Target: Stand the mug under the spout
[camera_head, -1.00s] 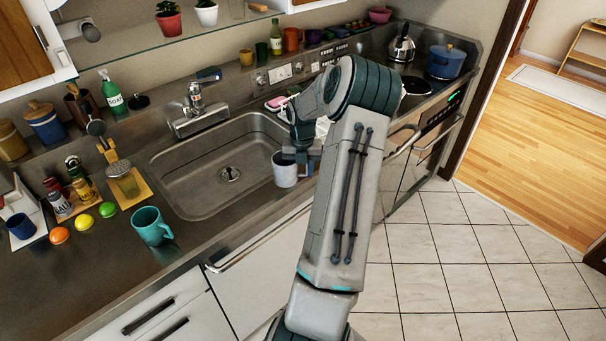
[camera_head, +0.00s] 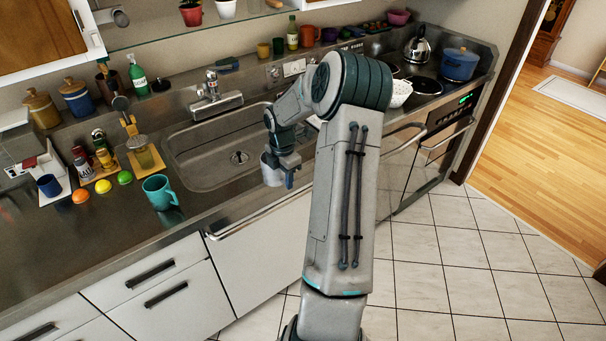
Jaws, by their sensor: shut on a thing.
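A pale grey-white mug (camera_head: 271,173) is held by my gripper (camera_head: 283,165) at the front right of the sink in the picture. My arm hides part of the counter to the right of the sink.
A teal mug (camera_head: 159,191) stands on the counter left of the sink. A tray with a blue cup (camera_head: 49,185), fruit and bottles lie further left. A white colander (camera_head: 400,92), kettle (camera_head: 417,45) and blue pot (camera_head: 458,64) are at the right. The sink basin looks empty.

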